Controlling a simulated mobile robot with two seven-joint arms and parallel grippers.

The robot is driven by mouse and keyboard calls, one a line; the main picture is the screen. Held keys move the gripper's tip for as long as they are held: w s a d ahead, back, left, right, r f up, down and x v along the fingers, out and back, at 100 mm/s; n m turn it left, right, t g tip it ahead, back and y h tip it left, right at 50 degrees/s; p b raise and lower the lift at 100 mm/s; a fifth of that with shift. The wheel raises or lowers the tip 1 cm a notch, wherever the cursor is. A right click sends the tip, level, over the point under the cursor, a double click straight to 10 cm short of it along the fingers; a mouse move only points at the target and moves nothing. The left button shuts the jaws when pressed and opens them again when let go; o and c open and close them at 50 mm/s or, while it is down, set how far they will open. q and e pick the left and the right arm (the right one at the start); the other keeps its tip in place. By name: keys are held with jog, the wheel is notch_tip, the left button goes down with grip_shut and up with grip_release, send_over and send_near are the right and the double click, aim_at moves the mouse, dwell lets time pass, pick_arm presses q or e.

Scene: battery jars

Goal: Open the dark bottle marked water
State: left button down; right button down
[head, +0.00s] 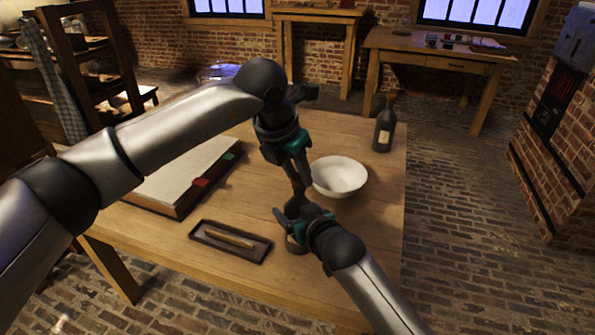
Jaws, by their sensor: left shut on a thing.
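My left gripper (298,178) reaches down over the middle of the table, fingers shut on a small brownish thing that looks like a stopper. Directly below it is a dark bottle-like shape (299,206), mostly hidden by both grippers; its label does not show. My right gripper (294,218) comes from the lower right and is around or beside this shape; I cannot tell whether its fingers touch it. Another dark bottle (383,130) stands upright with a brownish top and a pale label near the table's right edge, its writing too small to read.
A white bowl (340,176) stands just right of my grippers. A dark tray (231,241) with a brown stick lies at the front. A large book (185,172) with red and green tabs lies at the left. The wooden table (370,225) is bare at its right front.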

aim_at(298, 177)
pick_arm(q)
jog(key=shift+r, duration=0.15)
jog(key=shift+r, duration=0.95)
jog(key=shift+r, duration=2)
pick_arm(e)
jog(key=shift+c, duration=0.2)
grip_release()
jog(key=shift+o, duration=0.2)
jog(key=shift+s, duration=0.1)
